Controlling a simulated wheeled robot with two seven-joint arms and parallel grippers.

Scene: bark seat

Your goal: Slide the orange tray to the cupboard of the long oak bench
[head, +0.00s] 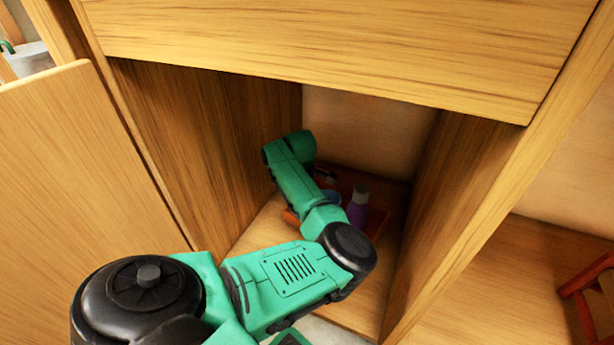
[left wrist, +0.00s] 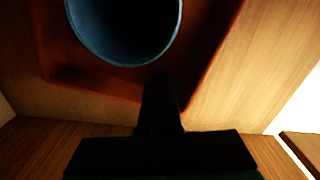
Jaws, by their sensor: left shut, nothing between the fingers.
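The orange tray (head: 378,222) lies on the floor of the open cupboard (head: 190,140), partly hidden behind my left arm in the head view. It carries a purple bottle (head: 357,208) and a blue round vessel (head: 332,197). In the left wrist view the tray (left wrist: 60,76) looks dark red-orange, with the blue vessel (left wrist: 125,58) at the top. My left gripper (left wrist: 162,85) is shut and empty, its fingers dark against the tray's edge; I cannot tell whether they touch it. In the head view my left arm reaches deep into the cupboard and the fingertips are hidden. My right gripper is not in view.
Wooden side walls (head: 450,190) and an upper front panel (head: 340,45) enclose the opening closely around my arm. A door-like oak panel (head: 80,190) stands at the left. A red wooden object (head: 590,290) is at the far right, and a white pot (head: 28,60) at the upper left.

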